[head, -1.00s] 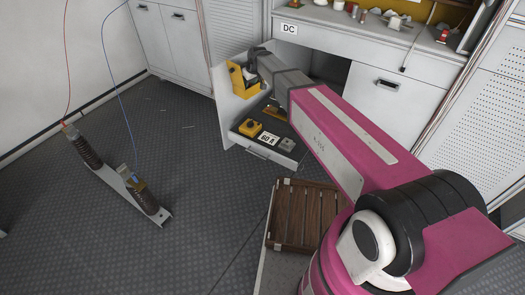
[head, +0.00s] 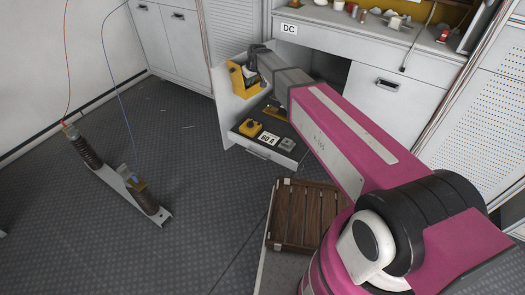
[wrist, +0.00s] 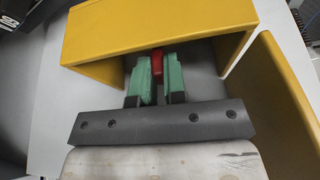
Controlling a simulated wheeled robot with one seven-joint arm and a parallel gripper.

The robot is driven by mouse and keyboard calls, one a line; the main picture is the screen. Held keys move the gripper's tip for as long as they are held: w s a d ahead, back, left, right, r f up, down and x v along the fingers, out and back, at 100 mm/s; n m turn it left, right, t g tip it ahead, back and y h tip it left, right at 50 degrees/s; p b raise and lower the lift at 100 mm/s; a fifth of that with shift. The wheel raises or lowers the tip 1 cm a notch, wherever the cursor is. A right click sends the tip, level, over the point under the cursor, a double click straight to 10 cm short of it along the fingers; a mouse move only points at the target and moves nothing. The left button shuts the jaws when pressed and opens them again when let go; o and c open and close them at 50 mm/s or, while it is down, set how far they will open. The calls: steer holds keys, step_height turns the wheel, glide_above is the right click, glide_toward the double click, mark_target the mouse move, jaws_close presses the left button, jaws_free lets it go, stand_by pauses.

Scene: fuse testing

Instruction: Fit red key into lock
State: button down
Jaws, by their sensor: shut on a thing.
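The red key (wrist: 157,63) is held between the green fingertips of my gripper (wrist: 159,76) in the wrist view. The key's far end is at the underside of a yellow housing (wrist: 150,28), and I cannot tell whether it touches anything there. In the head view the yellow housing (head: 236,77) is fixed on the side wall of the open drawer, and my wrist is beside it. The lock itself is not clearly seen; the housing and my gripper may hide it.
A second yellow panel (wrist: 288,95) stands close on the right in the wrist view. The open drawer (head: 262,153) holds a yellow box (head: 250,128), a number plate (head: 268,139) and a grey box (head: 287,144). A slatted wooden platform (head: 297,230) lies in front.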

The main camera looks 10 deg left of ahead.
steer(key=shift+r, duration=2)
